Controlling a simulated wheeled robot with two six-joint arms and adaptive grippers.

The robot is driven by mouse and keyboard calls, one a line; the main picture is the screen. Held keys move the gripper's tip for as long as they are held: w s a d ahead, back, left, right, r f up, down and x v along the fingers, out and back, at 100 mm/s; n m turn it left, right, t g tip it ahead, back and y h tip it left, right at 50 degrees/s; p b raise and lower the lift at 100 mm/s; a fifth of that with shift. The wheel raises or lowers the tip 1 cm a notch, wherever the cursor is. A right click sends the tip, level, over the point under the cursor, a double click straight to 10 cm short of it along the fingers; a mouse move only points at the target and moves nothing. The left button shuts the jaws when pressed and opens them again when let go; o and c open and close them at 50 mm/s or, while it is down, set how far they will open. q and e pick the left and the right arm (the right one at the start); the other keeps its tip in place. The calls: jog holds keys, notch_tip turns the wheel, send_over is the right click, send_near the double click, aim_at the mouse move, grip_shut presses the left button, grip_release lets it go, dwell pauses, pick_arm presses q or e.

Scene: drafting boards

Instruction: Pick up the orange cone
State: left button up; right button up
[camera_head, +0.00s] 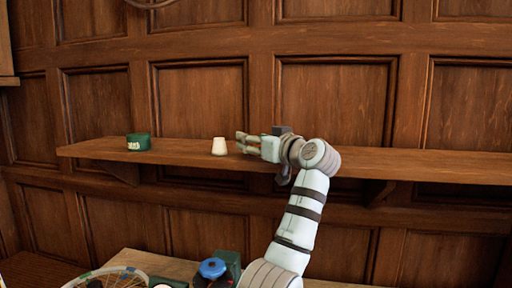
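I see no orange cone in the head view. A small off-white piece (219,146), shaped like a cone with its top cut off, stands upright on the wooden wall shelf (420,166). One arm of mine rises from the bottom, right of the middle; I take it as my right. Its gripper (241,142) points left over the shelf, just right of the off-white piece. Its fingers look parted, with nothing between them, and a small gap separates them from the piece. My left gripper is out of view.
A dark green round tin (138,142) stands on the shelf's left part. The shelf right of my arm is clear. Below, a lower surface (134,257) holds a spoked wheel (112,273), a blue-topped object (212,268) and a dark green object (230,261). Panelled wall stands behind.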

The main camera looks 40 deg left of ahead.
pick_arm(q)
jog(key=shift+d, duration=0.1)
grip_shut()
